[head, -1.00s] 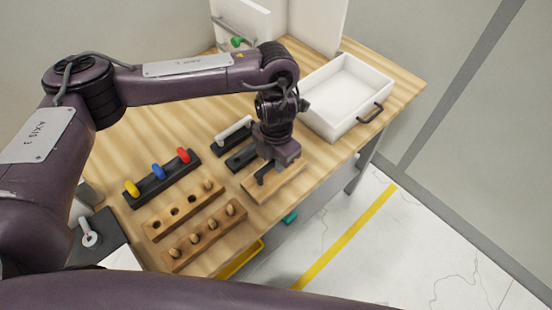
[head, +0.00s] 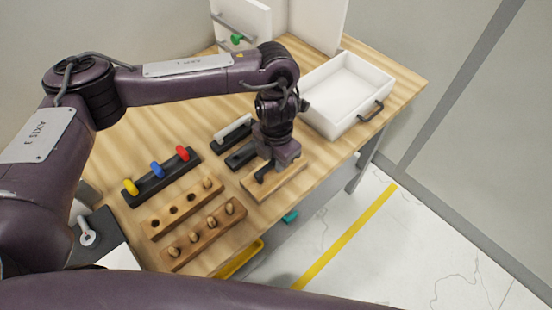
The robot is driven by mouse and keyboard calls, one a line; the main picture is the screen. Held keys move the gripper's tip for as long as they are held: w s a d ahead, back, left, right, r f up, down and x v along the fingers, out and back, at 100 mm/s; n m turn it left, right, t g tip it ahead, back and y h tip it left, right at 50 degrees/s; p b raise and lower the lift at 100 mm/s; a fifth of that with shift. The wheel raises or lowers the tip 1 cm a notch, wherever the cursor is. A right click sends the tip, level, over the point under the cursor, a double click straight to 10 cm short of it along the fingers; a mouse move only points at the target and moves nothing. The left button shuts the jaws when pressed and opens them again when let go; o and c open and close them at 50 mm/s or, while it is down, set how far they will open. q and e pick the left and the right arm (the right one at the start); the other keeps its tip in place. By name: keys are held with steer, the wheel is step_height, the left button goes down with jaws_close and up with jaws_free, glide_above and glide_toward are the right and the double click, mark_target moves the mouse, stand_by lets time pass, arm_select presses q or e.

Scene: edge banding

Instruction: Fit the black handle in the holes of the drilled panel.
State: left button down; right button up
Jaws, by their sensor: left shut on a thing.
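My left gripper (head: 268,172) points down over the drilled panel (head: 290,182), a light wooden board lying near the table's front edge. It is shut on the black handle, which I can hardly tell apart from the dark fingers. The handle sits low, at or just above the panel's top face. The gripper hides much of the panel and its holes, so I cannot tell whether the handle's ends are in them. My right gripper is not in view.
A black holder (head: 240,157) and a holder with a pale handle (head: 236,130) stand close left of the gripper. A white drawer (head: 350,92) is behind right. Wooden peg blocks (head: 205,236) and a rack with coloured knobs (head: 160,182) are at left.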

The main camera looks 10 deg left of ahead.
arm_select(q)
steer(key=shift+f+b, duration=0.3)
steer(key=shift+f, duration=0.05)
stand_by(0.5)
steer(key=c, duration=1.3)
jaws_free()
steer(key=shift+c, duration=0.2)
steer(key=shift+r, duration=0.15)
steer(key=shift+r+p, duration=2.3)
steer(key=shift+r, duration=0.1)
steer(key=shift+f, duration=0.1)
